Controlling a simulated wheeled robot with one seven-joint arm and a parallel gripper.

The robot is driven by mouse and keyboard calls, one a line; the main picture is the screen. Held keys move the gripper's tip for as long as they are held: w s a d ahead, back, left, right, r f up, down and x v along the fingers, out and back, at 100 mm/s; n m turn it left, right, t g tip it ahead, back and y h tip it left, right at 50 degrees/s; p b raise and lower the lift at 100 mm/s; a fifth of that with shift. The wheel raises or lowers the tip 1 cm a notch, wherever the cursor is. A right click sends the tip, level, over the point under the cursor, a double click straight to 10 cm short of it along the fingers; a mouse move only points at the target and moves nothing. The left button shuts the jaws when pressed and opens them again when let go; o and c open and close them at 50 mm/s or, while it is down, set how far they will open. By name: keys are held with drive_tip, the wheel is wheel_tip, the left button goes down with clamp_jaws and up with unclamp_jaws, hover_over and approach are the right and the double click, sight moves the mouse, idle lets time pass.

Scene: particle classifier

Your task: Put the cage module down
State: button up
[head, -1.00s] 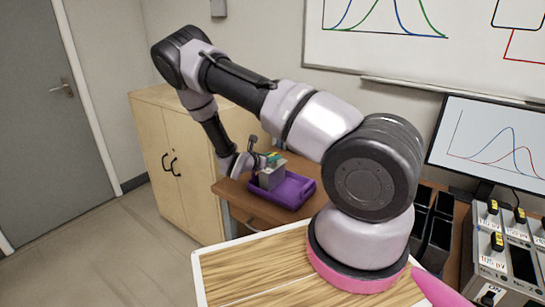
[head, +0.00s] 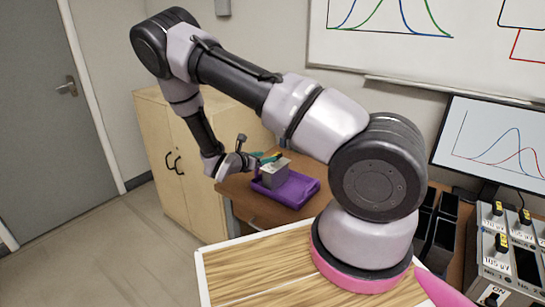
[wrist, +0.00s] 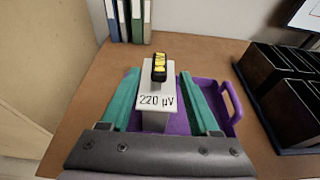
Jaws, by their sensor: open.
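The cage module is a grey box labelled "220 µV" (wrist: 156,104) with a black and yellow top piece. In the head view the module (head: 273,174) stands in a purple tray (head: 297,194) on the brown desk. The tray also shows in the wrist view (wrist: 205,88). My gripper (wrist: 160,95) has its two teal fingers spread, one on each side of the module with gaps between. In the head view my gripper (head: 268,159) is at the tray's left side, beside the module. The module's underside is hidden.
Dark open bins (wrist: 290,100) stand on the desk right of the tray. Several binders (wrist: 130,20) stand at the back. A wooden cabinet (head: 178,150) is left of the desk. Desk surface (wrist: 210,55) behind the tray is clear.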

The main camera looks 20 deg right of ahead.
drive_tip(key=s+a+r+m+y, duration=0.1)
drive_tip(key=s+r+m+y, duration=0.3)
drive_tip(key=s+r+m, duration=0.5)
drive_tip(key=s+a+r+m+y, duration=0.1)
drive_tip(key=s+r+m+y, duration=0.4)
drive_tip(key=s+r+m, duration=0.5)
drive_tip(key=s+a+r+m+y, duration=0.1)
drive_tip(key=s+r+m+y, duration=0.4)
drive_tip(key=r, duration=1.7)
drive_tip(key=s+m, duration=0.4)
drive_tip(key=s, duration=0.1)
drive_tip(key=shift+s+a+r+m+g, duration=0.15)
drive_tip(key=shift+a+r+m+g, duration=0.1)
drive_tip(key=shift+a+m+g, duration=0.15)
drive_tip(key=shift+d, duration=0.1)
